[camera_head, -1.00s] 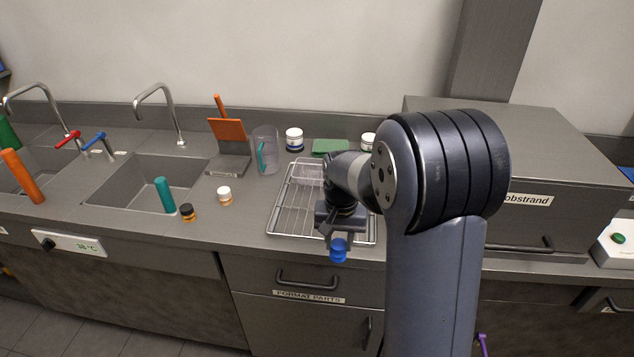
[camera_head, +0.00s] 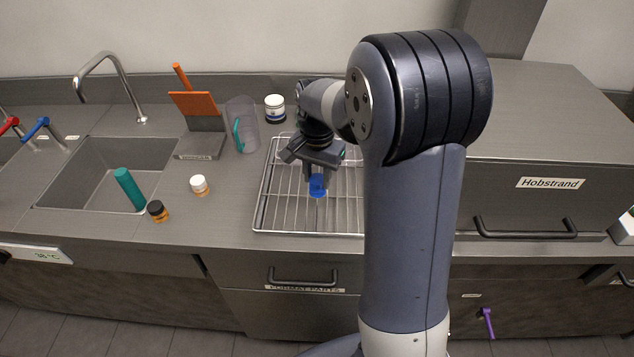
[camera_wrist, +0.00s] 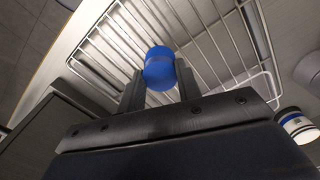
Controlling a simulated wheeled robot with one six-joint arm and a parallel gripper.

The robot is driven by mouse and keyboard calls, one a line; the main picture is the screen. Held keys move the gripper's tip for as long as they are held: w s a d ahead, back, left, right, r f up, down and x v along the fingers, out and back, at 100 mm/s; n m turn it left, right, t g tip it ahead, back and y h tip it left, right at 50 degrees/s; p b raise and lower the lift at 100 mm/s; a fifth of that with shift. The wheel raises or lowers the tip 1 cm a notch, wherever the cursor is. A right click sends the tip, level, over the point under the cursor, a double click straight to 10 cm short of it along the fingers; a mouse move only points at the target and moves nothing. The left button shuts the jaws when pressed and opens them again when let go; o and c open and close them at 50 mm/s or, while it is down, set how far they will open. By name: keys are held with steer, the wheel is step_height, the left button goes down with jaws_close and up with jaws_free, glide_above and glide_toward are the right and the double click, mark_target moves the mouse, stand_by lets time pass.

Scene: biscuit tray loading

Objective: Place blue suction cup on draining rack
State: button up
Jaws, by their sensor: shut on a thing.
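The blue suction cup (camera_head: 317,187) is held between the fingertips of my gripper (camera_head: 312,172). It also shows in the wrist view (camera_wrist: 159,68), where my gripper (camera_wrist: 160,88) is shut on it, one finger on each side. The draining rack (camera_head: 270,205) is a wire grid with a raised rim on the counter. The cup is over the rack in both views. I cannot tell whether the cup touches the wires. My arm hides the right part of the rack in the head view.
A clear jug (camera_head: 241,124) and a white jar (camera_head: 275,108) stand behind and left of the rack. Small bottles with a white cap (camera_head: 199,185) and a black cap (camera_head: 157,210) stand left. The sink (camera_head: 85,170) holds a teal cylinder (camera_head: 129,189). A grey Hobstrand box (camera_head: 540,150) stands right.

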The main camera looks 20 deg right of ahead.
mark_target(317, 179)
steer(key=shift+f, duration=1.85)
steer(key=shift+f, duration=0.1)
steer(key=shift+f, duration=0.15)
steer(key=o, duration=1)
step_height(317, 179, up, 12)
steer(key=shift+r, duration=0.25)
steer(key=shift+f, duration=0.1)
